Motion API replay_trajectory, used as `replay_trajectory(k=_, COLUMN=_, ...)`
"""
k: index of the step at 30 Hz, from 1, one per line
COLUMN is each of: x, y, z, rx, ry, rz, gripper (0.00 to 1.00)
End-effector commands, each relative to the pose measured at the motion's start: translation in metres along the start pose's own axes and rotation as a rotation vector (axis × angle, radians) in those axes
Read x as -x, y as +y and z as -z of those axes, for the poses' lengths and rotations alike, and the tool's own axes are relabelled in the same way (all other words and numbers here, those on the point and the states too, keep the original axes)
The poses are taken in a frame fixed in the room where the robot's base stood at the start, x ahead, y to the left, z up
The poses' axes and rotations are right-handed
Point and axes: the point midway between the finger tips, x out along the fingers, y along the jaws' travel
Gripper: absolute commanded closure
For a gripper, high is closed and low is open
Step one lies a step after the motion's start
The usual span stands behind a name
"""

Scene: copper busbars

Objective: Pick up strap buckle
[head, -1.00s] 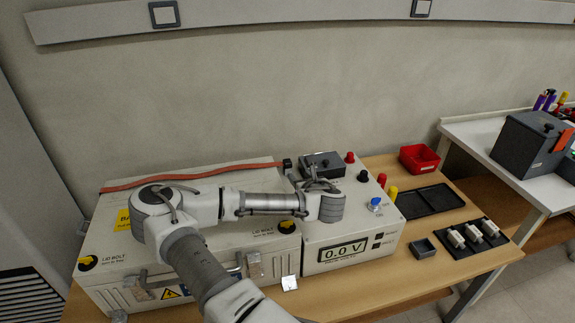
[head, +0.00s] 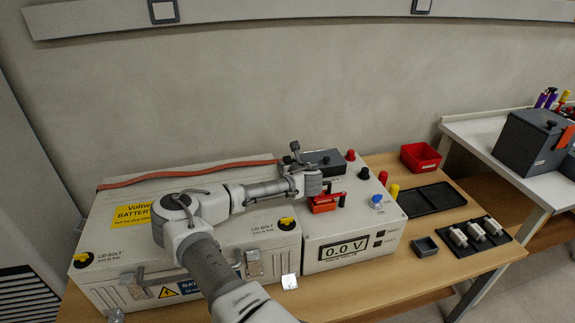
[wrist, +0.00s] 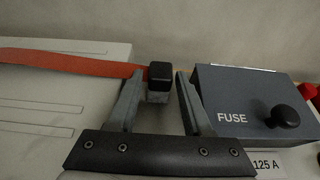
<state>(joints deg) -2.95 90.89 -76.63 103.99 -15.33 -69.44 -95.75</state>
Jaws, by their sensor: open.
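The strap buckle (wrist: 160,76) is a small black block on a lighter grey base at the right end of the orange-red strap (wrist: 70,63). In the head view the strap (head: 190,173) lies along the back of the battery case, and its buckle end is hidden or unclear behind my gripper. My gripper (wrist: 159,84) is open in the wrist view. Its two grey fingers stand to the left and right of the buckle, with a gap visible on the right; whether the left one touches cannot be told. In the head view my gripper (head: 292,158) is over the case's back right corner.
A grey fuse box (wrist: 240,105) with a black knob stands close to the right finger; it also shows in the head view (head: 324,160). A red handle (head: 325,201) sits on the voltmeter box (head: 318,252). A red bin (head: 420,156) stands farther right.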

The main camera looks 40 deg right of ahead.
Motion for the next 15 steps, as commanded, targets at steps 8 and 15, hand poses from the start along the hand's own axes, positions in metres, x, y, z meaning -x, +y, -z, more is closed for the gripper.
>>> replay_trajectory(k=8, x=-0.018, y=0.0, z=0.0, rx=0.0, ry=0.0, rz=0.0, gripper=0.5)
replay_trajectory(k=15, x=-0.018, y=0.0, z=0.0, rx=0.0, ry=0.0, rz=0.0, gripper=0.61)
